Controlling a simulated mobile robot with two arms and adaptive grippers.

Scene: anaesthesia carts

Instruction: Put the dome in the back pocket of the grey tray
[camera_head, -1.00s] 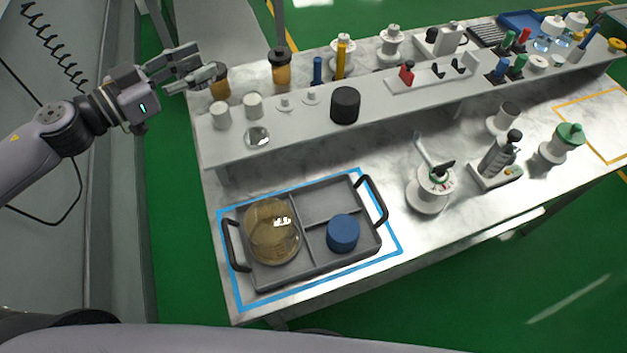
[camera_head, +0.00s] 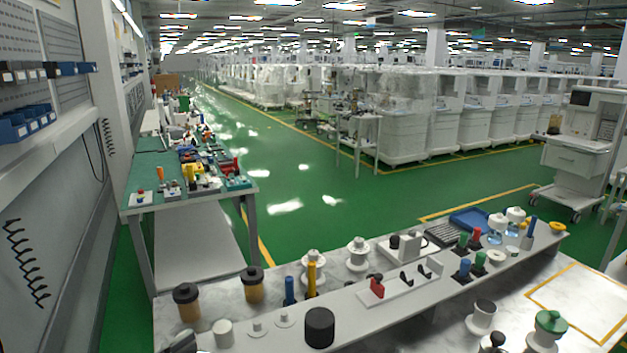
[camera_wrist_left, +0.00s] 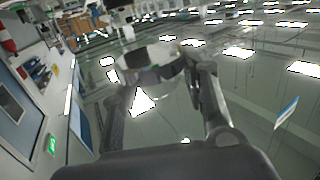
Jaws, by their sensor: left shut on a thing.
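In the head view only a small dark part of the left gripper (camera_head: 182,343) shows at the bottom edge, beside the shelf's left end. My right gripper is not in view.
The raised shelf (camera_head: 370,308) holds a black cylinder (camera_head: 319,327) and small white pieces. Two amber jars (camera_head: 253,284) and a yellow cylinder (camera_head: 312,278) stand behind it. A green-topped bench (camera_head: 190,175) stands further back; green floor lies open beyond.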

